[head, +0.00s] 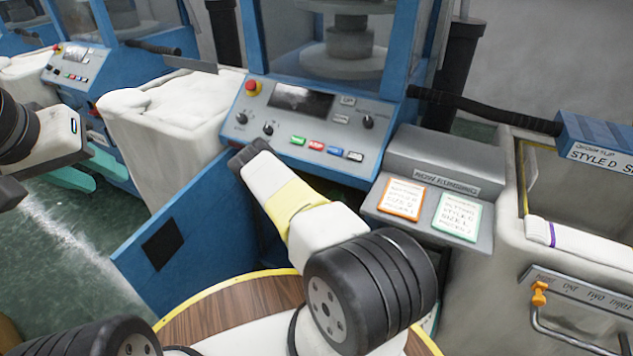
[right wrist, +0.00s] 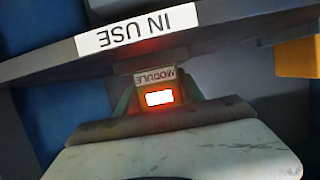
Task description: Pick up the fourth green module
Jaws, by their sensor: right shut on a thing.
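In the right wrist view a module (right wrist: 153,78) with an upside-down MODULE label shows dull green sides and a glowing white-and-red light. My right gripper (right wrist: 160,115) is shut on it, in front of a grey shelf edge with an upside-down IN USE label (right wrist: 138,30). In the head view my right gripper (head: 250,153) reaches down beside the blue machine, below its control panel; the module is hidden there. I cannot tell which in the row it is. My left gripper (head: 10,190) is at the left edge, mostly cut off, its jaws unclear.
The blue machine's control panel (head: 310,120) is just beyond the right gripper. A white fabric-filled bin (head: 160,150) stands left of it. A grey box with two cards (head: 440,165) and a pale bin (head: 590,255) stand right. A round wooden-topped table (head: 235,310) is in front.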

